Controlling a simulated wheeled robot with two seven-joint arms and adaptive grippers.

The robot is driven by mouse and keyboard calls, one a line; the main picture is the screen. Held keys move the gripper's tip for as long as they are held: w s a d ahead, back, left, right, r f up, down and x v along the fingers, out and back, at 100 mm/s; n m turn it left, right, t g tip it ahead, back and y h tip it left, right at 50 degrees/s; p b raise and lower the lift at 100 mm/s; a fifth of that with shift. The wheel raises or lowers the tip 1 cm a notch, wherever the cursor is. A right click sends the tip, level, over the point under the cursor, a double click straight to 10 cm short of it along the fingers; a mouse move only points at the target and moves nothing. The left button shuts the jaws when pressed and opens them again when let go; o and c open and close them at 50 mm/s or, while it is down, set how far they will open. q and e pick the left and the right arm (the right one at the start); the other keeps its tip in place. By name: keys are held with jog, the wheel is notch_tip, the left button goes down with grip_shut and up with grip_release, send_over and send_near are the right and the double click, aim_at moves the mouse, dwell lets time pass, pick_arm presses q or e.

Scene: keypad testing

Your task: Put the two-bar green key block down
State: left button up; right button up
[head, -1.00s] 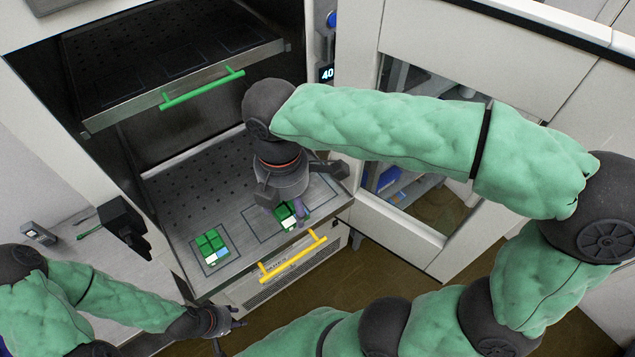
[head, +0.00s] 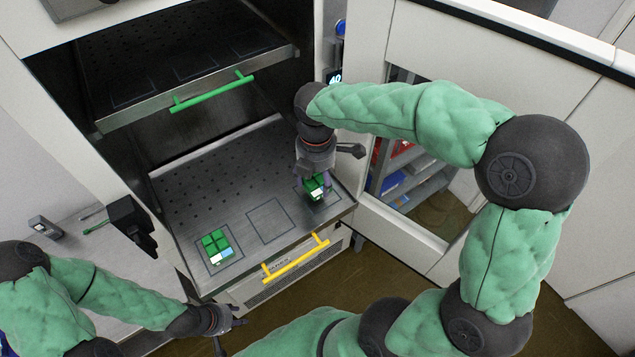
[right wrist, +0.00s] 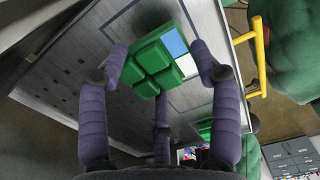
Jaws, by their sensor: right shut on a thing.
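My right gripper (head: 316,178) is shut on a green key block (head: 313,190) at the right outlined square of the lower shelf. In the right wrist view the block (right wrist: 148,66) shows green keys with a blue and a white key at one end, between the fingers of the gripper (right wrist: 160,85). Its bar marks are not readable. I cannot tell whether its underside touches the shelf. A second green key block (head: 215,245) sits in the left outlined square. My left gripper (head: 230,324) is empty, its fingers spread, low at the left front.
The lower perforated shelf (head: 190,195) has an empty middle square (head: 268,221) and a yellow handle (head: 296,258). The upper shelf (head: 150,75) with its green handle (head: 212,91) hangs above. An open door (head: 420,245) stands close on the right.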

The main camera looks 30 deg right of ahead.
aim_at(318, 178)
jog(key=shift+w+d+f, duration=0.1)
jog(key=shift+d+f, duration=0.1)
jog(key=shift+f, duration=0.05)
jog(key=f, duration=0.3)
jog(key=shift+w+d, duration=0.2)
jog(key=shift+f, duration=0.35)
jog(key=shift+f, duration=0.1)
jog(key=shift+f, duration=0.1)
jog(key=o, duration=1.1)
jog(key=shift+o, duration=0.2)
notch_tip(318, 178, up, 12)
jog(key=shift+r, duration=0.2)
